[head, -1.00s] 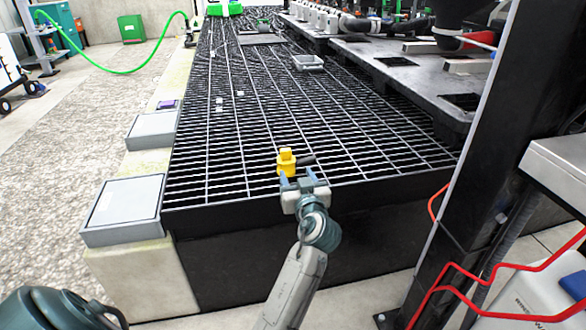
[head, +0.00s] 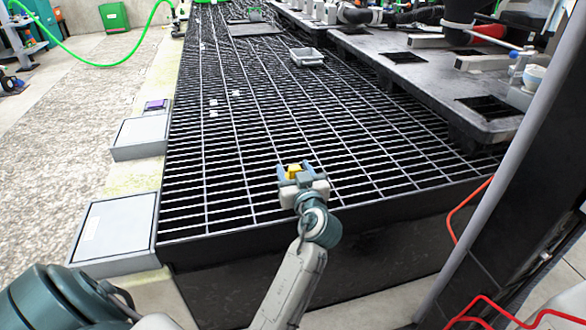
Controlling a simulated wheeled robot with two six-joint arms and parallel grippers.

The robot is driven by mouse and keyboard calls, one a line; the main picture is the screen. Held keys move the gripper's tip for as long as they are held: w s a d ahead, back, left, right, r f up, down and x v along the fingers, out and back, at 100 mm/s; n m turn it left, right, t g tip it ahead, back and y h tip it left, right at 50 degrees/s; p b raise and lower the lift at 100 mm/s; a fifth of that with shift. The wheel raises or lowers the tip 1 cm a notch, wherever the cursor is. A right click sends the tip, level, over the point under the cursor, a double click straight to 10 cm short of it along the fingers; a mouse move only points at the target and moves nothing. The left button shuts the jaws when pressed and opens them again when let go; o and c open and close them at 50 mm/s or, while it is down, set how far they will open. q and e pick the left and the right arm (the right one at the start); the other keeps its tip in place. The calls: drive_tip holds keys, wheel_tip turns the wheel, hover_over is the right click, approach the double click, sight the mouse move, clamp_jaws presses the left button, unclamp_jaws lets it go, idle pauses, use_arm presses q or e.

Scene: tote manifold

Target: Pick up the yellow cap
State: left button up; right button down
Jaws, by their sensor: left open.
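The yellow cap (head: 293,170) sits on the black floor grating (head: 240,135), near its front edge. Only its top shows; my gripper hides the lower part. My left gripper (head: 294,169) is open, with its two blue-grey fingers on either side of the cap. I cannot tell whether the fingers touch it. My right gripper is not in view.
A small grey tray (head: 307,57) lies farther back on the grating. A dark platform with equipment (head: 440,75) stands along the right. Grey boxes (head: 115,228) line the left edge. A black post (head: 505,190) and a red hose (head: 460,212) are at right.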

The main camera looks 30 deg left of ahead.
use_arm(q)
drive_tip(key=shift+w+a+f, duration=0.1)
drive_tip(key=shift+w+a, duration=0.1)
drive_tip(key=shift+s+d+r, duration=0.1)
drive_tip(key=shift+d+r, duration=0.05)
drive_tip(key=shift+r, duration=0.05)
drive_tip(key=c, duration=1.1)
drive_tip(key=shift+c, duration=0.2)
